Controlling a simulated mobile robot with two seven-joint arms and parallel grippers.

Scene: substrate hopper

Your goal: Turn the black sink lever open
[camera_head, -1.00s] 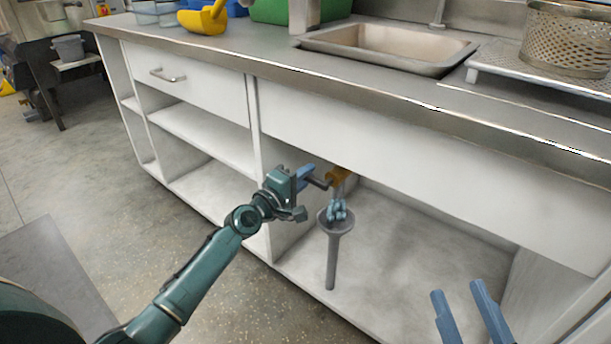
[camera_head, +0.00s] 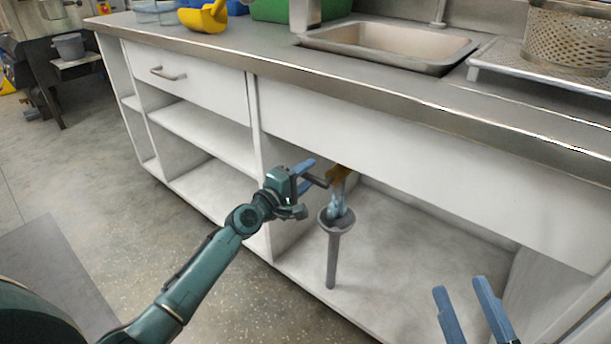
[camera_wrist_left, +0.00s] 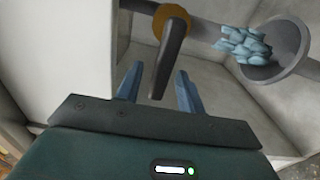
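The black lever (camera_wrist_left: 172,58) sticks out from a brass-coloured pivot (camera_wrist_left: 172,20) on the pipe under the sink. In the head view the lever (camera_head: 317,181) and the brass part (camera_head: 339,174) show below the counter front. My left gripper (camera_wrist_left: 159,70) is open, with the lever's free end between its two blue fingers and a visible gap on each side. The left gripper (camera_head: 307,188) reaches in from the left in the head view. My right gripper (camera_head: 459,285) is open and empty at the lower right.
A grey funnel (camera_head: 334,228) stands below the pipe, with pale blue pieces (camera_head: 338,203) at its mouth; they also show in the wrist view (camera_wrist_left: 243,45). A white cabinet panel (camera_head: 400,160) hangs above. The cabinet floor at right is clear.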

